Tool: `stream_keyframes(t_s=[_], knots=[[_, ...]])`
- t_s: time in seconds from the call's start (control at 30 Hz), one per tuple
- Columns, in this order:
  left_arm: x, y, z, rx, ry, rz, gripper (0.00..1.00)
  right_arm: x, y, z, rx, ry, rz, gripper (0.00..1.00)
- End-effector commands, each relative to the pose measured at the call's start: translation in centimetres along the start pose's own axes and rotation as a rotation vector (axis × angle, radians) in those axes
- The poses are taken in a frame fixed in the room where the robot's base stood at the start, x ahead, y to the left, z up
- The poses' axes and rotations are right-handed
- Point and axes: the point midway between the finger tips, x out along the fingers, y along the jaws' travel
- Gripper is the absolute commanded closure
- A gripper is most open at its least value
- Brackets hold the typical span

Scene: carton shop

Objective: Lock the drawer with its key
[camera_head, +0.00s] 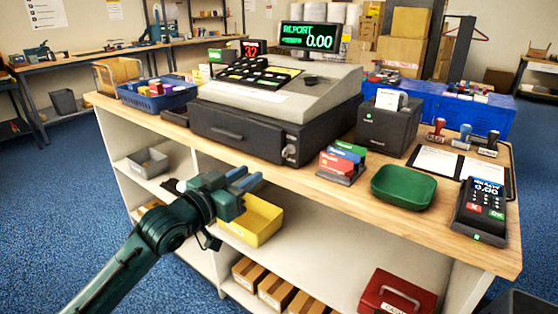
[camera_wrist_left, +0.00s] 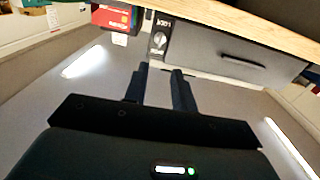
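The black cash drawer (camera_head: 235,133) sits under the grey register on the wooden counter, and its front looks shut. Its lock (camera_head: 291,152) is a silver piece at the right end of the front, with what looks like the key in it. The drawer front (camera_wrist_left: 220,58) and lock (camera_wrist_left: 158,41) also show in the left wrist view, the lock just beyond the fingertips. My left gripper (camera_head: 251,180) is in front of the counter, lower than the drawer and left of the lock. Its two fingers (camera_wrist_left: 161,70) are apart with nothing between them. My right gripper is not in view.
A card holder (camera_head: 341,163) stands right of the lock, near the counter's front edge (camera_head: 300,180). A green tray (camera_head: 403,187) and a card terminal (camera_head: 482,208) are farther right. A yellow bin (camera_head: 252,222) is on the shelf below my gripper.

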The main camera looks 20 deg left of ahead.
Motion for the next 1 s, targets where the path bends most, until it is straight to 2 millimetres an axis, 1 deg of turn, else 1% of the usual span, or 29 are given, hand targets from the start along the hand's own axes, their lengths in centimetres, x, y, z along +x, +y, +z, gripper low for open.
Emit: stream_keyframes(t_s=[0.03,0.3,0.4,0.5,0.6,0.7,1.0], knots=[[0.9,0.0,-0.2,-0.001,0.004,0.0,0.74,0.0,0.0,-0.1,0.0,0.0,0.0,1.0],[6.6,0.1,-0.2,0.0,0.002,0.001,0.74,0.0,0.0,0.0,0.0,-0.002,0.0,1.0],[8.5,0.1,-0.1,-0.001,0.001,0.001,0.74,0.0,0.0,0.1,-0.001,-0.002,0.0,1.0],[9.9,0.0,-0.1,0.0,0.001,0.0,0.74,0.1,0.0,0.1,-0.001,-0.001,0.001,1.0],[10.9,0.1,-0.1,-0.001,0.0,0.002,0.74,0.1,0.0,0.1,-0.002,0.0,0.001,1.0],[11.4,0.1,-0.1,0.0,0.0,0.001,0.74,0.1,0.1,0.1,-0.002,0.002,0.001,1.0],[11.6,0.1,-0.1,0.001,0.0,0.001,0.74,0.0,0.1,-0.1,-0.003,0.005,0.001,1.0]])
